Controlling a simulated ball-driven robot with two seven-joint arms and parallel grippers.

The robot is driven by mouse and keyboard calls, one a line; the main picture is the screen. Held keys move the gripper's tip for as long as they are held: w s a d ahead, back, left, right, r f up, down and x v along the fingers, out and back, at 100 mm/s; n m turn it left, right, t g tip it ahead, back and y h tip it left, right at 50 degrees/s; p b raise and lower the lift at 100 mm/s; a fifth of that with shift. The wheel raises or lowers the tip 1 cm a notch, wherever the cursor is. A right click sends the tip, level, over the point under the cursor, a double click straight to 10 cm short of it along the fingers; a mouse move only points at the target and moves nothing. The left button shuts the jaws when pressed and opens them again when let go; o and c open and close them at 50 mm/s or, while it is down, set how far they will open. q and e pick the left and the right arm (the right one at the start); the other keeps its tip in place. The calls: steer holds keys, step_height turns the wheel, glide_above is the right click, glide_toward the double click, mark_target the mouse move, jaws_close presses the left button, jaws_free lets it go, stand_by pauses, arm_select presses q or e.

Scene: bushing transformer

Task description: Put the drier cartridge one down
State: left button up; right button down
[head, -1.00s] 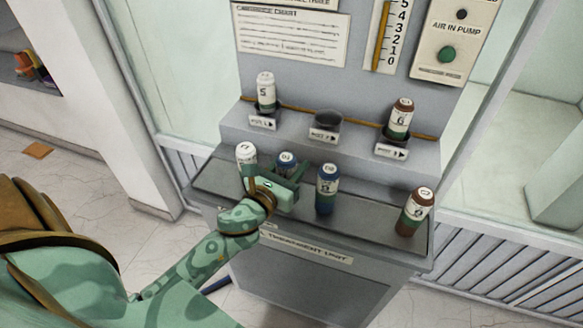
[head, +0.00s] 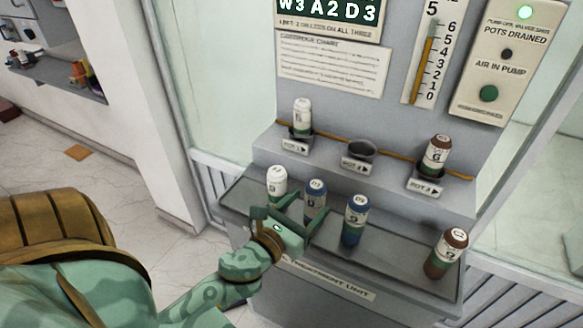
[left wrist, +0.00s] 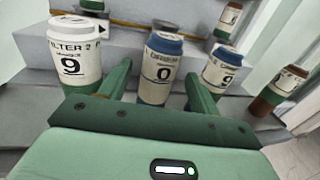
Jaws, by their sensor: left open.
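Which cartridge is drier one I cannot tell for certain. My right gripper is not in view.
On the tray (head: 400,265) stand a white cartridge (head: 277,185) close left, another blue one (head: 355,222) close right and a brown one (head: 446,254) far right. On the step behind, the middle pot (head: 360,153) is empty; white (head: 302,118) and brown (head: 438,154) cartridges occupy the others.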

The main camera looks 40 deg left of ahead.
arm_select(q)
steer(key=s+b, duration=0.1)
steer(key=s, duration=0.5)
steer(key=shift+s, duration=0.2)
